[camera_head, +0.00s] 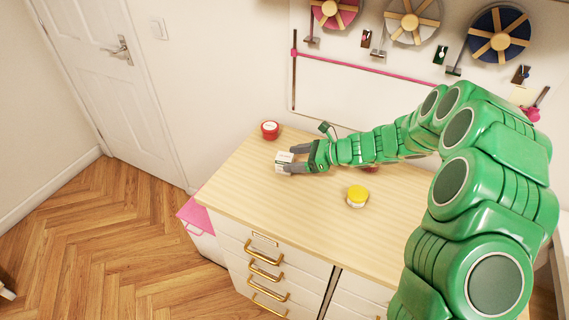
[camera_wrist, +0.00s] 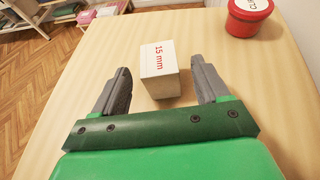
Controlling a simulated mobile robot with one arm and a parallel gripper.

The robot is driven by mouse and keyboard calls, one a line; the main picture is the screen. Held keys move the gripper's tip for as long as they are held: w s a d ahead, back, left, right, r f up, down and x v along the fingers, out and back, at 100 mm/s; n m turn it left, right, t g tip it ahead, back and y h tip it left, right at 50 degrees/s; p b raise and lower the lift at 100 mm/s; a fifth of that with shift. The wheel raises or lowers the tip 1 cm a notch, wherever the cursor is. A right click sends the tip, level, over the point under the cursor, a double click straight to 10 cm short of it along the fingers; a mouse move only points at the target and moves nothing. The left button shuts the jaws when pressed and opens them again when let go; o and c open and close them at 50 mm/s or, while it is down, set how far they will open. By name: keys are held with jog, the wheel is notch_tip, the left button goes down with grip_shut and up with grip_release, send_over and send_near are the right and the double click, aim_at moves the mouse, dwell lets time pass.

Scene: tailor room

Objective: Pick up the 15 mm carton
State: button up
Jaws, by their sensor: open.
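The 15 mm carton (camera_wrist: 159,68) is a small white box with red "15 mm" lettering on its top. It stands on the wooden tabletop. In the wrist view my gripper (camera_wrist: 162,84) is open, with one grey finger on each side of the carton. Gaps show between the carton and both fingers. In the head view the carton (camera_head: 283,161) is at the left end of my gripper (camera_head: 290,158), near the table's left part, and the fingers partly cover it.
A red tub (camera_head: 270,130) stands behind the carton; it also shows in the wrist view (camera_wrist: 249,16). A yellow-lidded jar (camera_head: 357,196) stands to the right. The front left of the tabletop (camera_head: 262,205) is clear.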

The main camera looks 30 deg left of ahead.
aim_at(279, 160)
jog(key=shift+x, duration=2.8)
jog(key=c, duration=1.1)
